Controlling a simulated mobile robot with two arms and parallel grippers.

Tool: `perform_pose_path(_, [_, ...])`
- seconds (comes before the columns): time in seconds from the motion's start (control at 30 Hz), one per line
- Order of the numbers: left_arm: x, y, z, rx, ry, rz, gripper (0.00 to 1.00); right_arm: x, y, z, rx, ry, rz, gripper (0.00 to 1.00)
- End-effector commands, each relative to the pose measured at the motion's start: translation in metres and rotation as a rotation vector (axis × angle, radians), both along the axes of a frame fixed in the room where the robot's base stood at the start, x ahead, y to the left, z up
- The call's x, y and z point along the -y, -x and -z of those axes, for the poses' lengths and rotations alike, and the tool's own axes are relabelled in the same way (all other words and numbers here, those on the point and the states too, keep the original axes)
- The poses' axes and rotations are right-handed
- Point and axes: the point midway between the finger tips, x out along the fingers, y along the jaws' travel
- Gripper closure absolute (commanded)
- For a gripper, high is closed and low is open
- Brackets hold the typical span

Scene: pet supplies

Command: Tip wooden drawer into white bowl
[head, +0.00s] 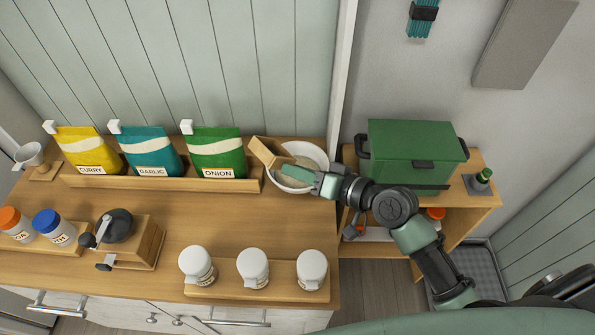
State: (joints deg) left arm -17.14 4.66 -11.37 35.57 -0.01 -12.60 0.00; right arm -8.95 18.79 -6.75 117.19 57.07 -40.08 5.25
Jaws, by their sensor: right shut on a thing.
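The small wooden drawer (266,152) is tilted over the left part of the white bowl (321,154), which stands at the right end of the wooden counter. My right gripper (298,172) reaches in from the right over the bowl and is shut on the drawer. Its fingers and wrist cover part of the bowl. Some greyish-beige content (297,182) shows in the bowl; I cannot tell exactly what it is. My left gripper is not in view.
Yellow (85,148), teal (150,150) and green (217,150) packets stand in a wooden rack left of the bowl. A hand grinder (117,226) and several lidded jars (252,266) stand nearer. A green box (410,150) sits on the right shelf. The counter's middle is clear.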

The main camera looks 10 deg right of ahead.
Motion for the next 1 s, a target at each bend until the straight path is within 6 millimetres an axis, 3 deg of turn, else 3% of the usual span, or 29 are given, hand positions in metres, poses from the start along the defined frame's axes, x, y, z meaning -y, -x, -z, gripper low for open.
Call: perform_pose_path(1.0, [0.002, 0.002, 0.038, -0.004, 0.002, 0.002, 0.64, 0.005, -0.003, 0.020, -0.087, -0.194, 0.002, 1.00])
